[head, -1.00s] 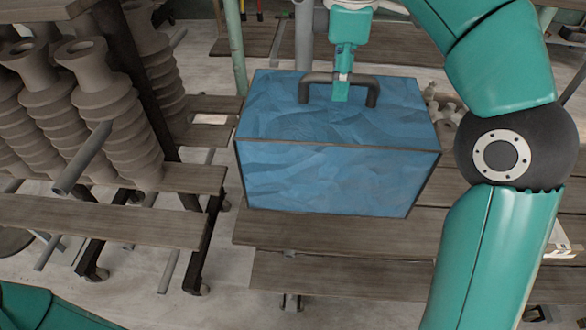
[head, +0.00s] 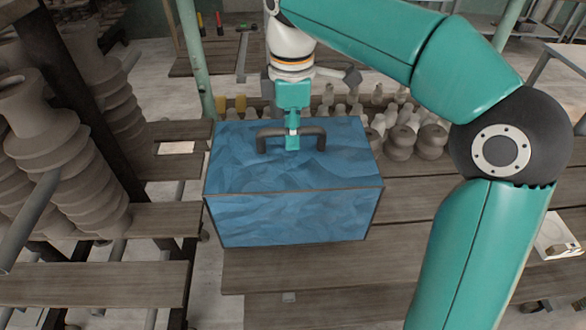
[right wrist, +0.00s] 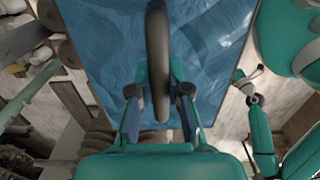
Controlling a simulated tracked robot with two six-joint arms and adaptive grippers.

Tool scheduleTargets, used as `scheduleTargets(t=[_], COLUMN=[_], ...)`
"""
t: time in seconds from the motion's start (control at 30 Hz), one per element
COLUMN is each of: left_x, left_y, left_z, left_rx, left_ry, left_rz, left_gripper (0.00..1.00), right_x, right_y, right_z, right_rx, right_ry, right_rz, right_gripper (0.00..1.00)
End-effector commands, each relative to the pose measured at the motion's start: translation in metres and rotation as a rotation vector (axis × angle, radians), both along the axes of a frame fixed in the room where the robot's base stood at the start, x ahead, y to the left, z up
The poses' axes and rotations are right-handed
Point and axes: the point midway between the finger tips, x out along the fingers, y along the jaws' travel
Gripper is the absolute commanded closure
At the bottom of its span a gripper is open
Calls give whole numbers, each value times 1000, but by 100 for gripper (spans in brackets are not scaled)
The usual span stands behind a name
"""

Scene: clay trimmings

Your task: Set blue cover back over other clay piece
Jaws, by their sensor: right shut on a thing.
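The blue cover (head: 290,215) is a box-shaped lid with a dark arched handle (head: 262,142) on top. It appears upright over the grey-brown plank table in the head view; I cannot tell whether its lower edge touches the planks. My right gripper (head: 292,142) is shut on the handle from above. In the right wrist view its fingers (right wrist: 160,105) lie on both sides of the handle (right wrist: 158,55), with blue cover behind. Anything under the cover is hidden. My left gripper is out of the head view; a teal arm end at the right of the right wrist view is unclear.
Several small clay pieces (head: 400,140) stand behind and right of the cover. Tall ribbed clay pieces (head: 85,170) stand on a rack at the left. A pale green post (head: 195,60) rises behind left. Bare planks (head: 300,268) lie in front of the cover.

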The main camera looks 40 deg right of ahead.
Motion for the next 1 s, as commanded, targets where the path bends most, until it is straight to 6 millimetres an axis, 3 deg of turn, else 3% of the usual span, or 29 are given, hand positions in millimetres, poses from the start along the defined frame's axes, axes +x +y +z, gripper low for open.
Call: scheduleTargets(t=[0.1, 0.6, 0.97, 1.0], left_x=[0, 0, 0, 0], left_y=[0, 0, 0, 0], left_z=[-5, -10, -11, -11], left_rx=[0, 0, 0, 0], left_ry=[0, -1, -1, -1], left_rz=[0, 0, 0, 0], left_gripper=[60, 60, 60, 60], right_x=[-1, -1, 0, 0], right_y=[-1, -1, -1, -1], right_z=[-25, -75, -79, -78], right_rx=[0, 0, 0, 0], right_ry=[2, 1, -1, 0], right_rz=[-2, -2, -3, -2], right_gripper=[100, 100, 100, 79])
